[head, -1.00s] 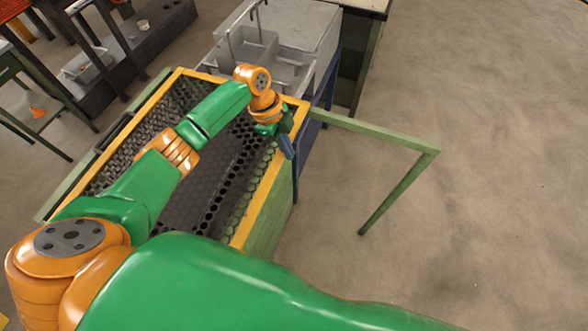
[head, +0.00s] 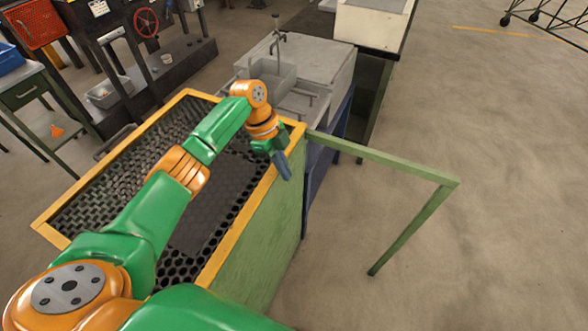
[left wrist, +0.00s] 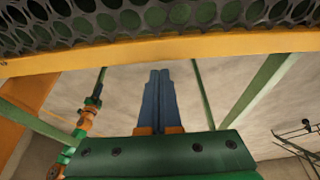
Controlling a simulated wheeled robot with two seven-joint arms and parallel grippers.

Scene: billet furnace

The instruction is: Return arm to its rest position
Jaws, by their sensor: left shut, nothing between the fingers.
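My left arm reaches in from the lower left of the head view, over a crate-like bin with a yellow rim (head: 60,195) and perforated metal inside. My left gripper (head: 284,168) hangs near the bin's right rim, pointing down. Its blue fingers are together and empty. In the left wrist view the shut fingers (left wrist: 158,100) show in the middle, with the bin's yellow edge (left wrist: 200,46) beyond them. In that view an orange and green arm part of mine stands at the left.
A green frame rail (head: 385,160) with a leg juts right from the bin. A grey sink unit (head: 310,68) stands behind it. A green side table (head: 40,95) and dark machinery with a red wheel (head: 145,22) are at the upper left.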

